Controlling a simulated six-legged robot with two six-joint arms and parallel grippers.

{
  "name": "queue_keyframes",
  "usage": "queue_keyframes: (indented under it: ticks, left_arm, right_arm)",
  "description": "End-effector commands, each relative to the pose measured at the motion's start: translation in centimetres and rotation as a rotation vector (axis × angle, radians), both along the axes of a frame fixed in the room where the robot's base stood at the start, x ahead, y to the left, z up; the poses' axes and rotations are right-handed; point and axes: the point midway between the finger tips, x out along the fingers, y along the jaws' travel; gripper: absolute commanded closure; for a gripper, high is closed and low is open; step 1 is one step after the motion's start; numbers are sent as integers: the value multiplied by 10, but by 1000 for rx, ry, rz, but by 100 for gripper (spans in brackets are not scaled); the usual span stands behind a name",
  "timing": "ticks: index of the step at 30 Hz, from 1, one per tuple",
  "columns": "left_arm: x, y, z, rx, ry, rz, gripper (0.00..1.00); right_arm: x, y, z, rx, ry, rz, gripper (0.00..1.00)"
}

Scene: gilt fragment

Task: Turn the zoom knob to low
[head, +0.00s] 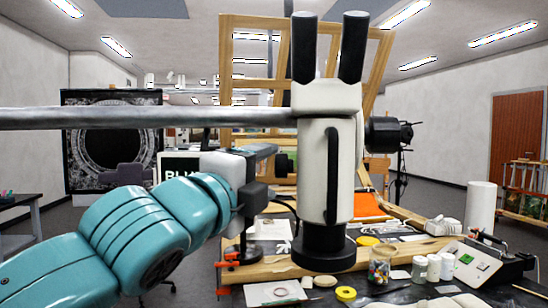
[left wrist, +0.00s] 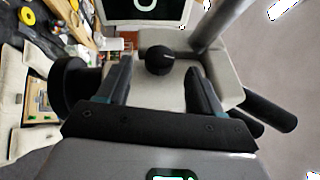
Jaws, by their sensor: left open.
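The white microscope (head: 325,180) stands upright in the middle of the head view, with two black eyepieces on top. In the left wrist view, a round black knob (left wrist: 158,61) with a short white line sits on the white housing (left wrist: 182,70). The line points to the right in that picture. My left gripper (left wrist: 160,78) is open, its two dark fingers on either side of the knob, with gaps visible. In the head view, my left gripper (head: 270,172) is just left of the microscope body; the marked knob does not show there. My right gripper is not in view.
A metal boom (head: 150,117) runs from the left to the microscope head. A black cylinder (head: 383,133) sticks out on its right. The dark bench holds a jar (head: 379,264), yellow tape (head: 346,293), a control box (head: 475,262) and a white roll (head: 481,207).

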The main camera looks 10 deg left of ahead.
Motion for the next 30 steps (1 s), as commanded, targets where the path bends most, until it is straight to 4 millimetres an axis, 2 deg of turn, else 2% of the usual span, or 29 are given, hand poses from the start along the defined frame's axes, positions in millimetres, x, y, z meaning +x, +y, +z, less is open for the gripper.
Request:
queue_keyframes:
  ticks: [1, 6, 17, 18, 20, 22, 23, 30]
  left_arm:
    - [10, -4, 4, 1, 2, 0, 34]
    - [31, -11, 5, -1, 1, 0, 34]
    - [38, -13, 4, -1, -1, 0, 34]
    - [38, -13, 4, -1, -1, 0, 41]
    - [38, -13, 4, -1, 0, 0, 60]
    - [38, -13, 4, -1, 0, 0, 83]
    - [38, -13, 4, -1, 0, 0, 89]
    - [38, -13, 7, 1, 16, 0, 89]
  right_arm:
    - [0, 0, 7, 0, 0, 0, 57]
    - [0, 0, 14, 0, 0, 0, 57]
    - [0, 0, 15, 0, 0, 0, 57]
    - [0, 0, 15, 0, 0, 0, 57]
    - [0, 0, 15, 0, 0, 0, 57]
    - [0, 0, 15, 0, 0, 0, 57]
    - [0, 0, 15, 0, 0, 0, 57]
    - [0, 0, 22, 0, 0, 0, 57]
